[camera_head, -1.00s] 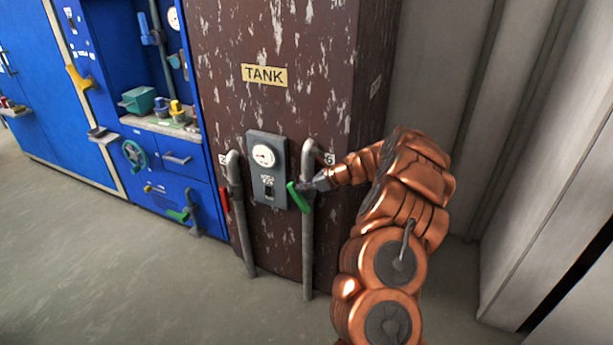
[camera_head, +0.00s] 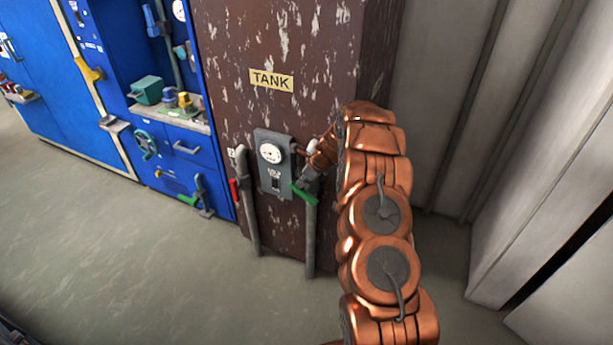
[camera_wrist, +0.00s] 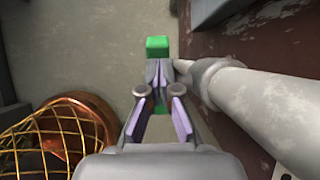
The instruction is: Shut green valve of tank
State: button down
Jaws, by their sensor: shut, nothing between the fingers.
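The brown, peeling tank (camera_head: 285,45) bears a yellow TANK label. The green valve handle (camera_head: 305,196) is on the right grey pipe at the tank's front. It slants gently down to the right. My gripper (camera_head: 306,182) is at this handle, just above it, partly hidden by my arm. In the wrist view the shut fingers (camera_wrist: 158,72) have the green handle (camera_wrist: 158,48) beyond their tips, with more green showing below between the finger bases. Nothing is held between the fingers. Whether they touch the handle is unclear.
A grey gauge panel (camera_head: 270,178) is left of the handle. A red handle (camera_head: 234,191) is on the left pipe (camera_head: 249,215). A blue cabinet (camera_head: 150,180) with another green handle stands to the left. Pale walls (camera_head: 430,100) close the right side. The floor in front is clear.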

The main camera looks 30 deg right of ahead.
jog(key=shift+w+a+p, duration=0.2)
jog(key=shift+p, duration=0.6)
jog(key=shift+w+a+p, duration=0.1)
jog(key=shift+w+p, duration=0.05)
jog(key=shift+p, duration=0.3)
jog(key=shift+w+a+f+p, duration=0.3)
jog(key=shift+w+a+f, duration=0.15)
jog(key=shift+w+f, duration=0.1)
jog(key=shift+a+f, duration=0.1)
notch_tip(320, 180, up, 5)
jog(key=p, duration=0.3)
jog(key=shift+w+f, duration=0.15)
notch_tip(320, 180, up, 10)
jog(key=b, duration=0.3)
jog(key=shift+f, duration=0.25)
